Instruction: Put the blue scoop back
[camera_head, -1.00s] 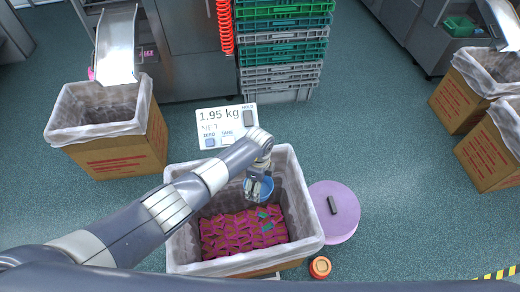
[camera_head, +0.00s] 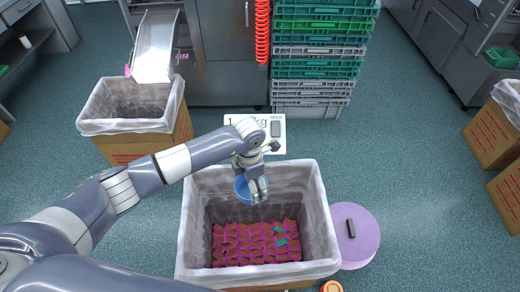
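The blue scoop (camera_head: 242,190) is a small blue bowl shape above the open lined box. My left gripper (camera_head: 259,196) comes in from the left and points down at the scoop. Its fingers appear closed on the scoop and partly hide it. The scoop hangs over the back part of the lined box (camera_head: 325,235), above a layer of wrapped pieces (camera_head: 245,243), mostly magenta-brown with a few teal. My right gripper is not in view.
A scale display (camera_head: 273,128) stands behind the box, partly covered by my arm. A round lilac stool (camera_head: 362,245) with a dark object (camera_head: 350,228) is at the right. Stacked crates (camera_head: 315,70) stand behind. Another lined box (camera_head: 130,125) under a chute (camera_head: 155,48) is at the back left.

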